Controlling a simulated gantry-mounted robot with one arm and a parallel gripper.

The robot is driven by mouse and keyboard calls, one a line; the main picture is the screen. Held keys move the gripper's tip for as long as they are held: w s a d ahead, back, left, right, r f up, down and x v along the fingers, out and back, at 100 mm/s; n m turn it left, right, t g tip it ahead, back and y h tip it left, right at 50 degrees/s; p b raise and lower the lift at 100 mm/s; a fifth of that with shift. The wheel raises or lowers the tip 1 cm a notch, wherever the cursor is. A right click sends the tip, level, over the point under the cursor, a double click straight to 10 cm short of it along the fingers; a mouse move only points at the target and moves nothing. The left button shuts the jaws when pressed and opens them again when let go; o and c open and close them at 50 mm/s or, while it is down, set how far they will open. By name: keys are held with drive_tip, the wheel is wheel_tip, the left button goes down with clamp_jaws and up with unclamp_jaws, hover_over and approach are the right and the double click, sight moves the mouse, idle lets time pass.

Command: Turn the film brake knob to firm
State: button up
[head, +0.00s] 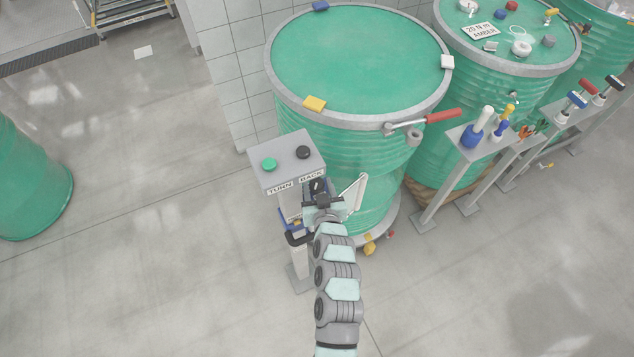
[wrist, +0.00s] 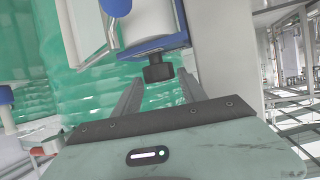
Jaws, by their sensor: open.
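A black knob (wrist: 158,72), which looks like the film brake knob, sits under the blue flange (wrist: 155,45) of a white film roll (wrist: 152,18) in the wrist view. My gripper (wrist: 159,80) is open, with one finger to the left and one to the right of the knob. A gap shows on both sides, so the fingers look apart from it. In the head view my gripper (head: 318,187) is beside the post of the grey button box and hides the knob. Any setting marks on the knob cannot be made out.
The grey button box (head: 287,172) with green and black buttons, marked TURN and BACK, stands close by my gripper. A large green drum (head: 360,55) is just behind. Tool stands (head: 470,140) are at right.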

drive_tip(key=v, duration=0.8)
drive_tip(key=shift+s, duration=0.4)
drive_tip(key=shift+r, duration=0.15)
